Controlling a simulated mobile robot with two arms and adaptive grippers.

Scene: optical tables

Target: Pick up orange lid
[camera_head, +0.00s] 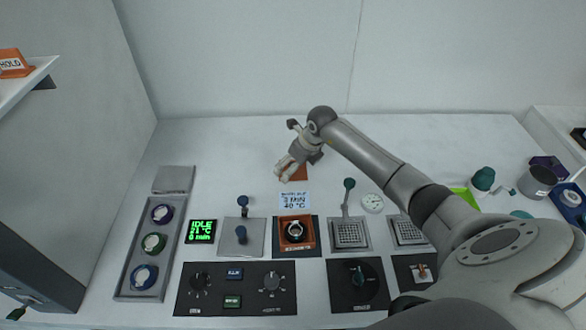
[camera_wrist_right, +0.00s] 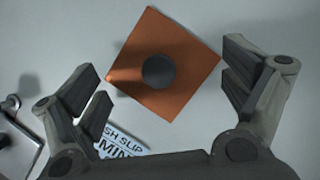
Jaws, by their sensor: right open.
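The orange lid is a flat square plate with a dark round knob (camera_wrist_right: 159,71) at its middle. In the right wrist view the orange lid (camera_wrist_right: 178,97) lies on the white table, turned like a diamond, between and beyond my open fingers. In the head view only a part of the orange lid (camera_head: 300,173) shows, the rest hidden behind my gripper. My right gripper (camera_head: 284,172) is open and empty above the lid; it also shows in the right wrist view (camera_wrist_right: 165,88). My left gripper is not in view.
A white slip card (camera_head: 295,200) lies just in front of the lid. An orange box (camera_head: 296,232) holding a round item stands nearer the front, among dials and panels. A grey tray (camera_head: 125,270) with several round items is at left. The back of the table is clear.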

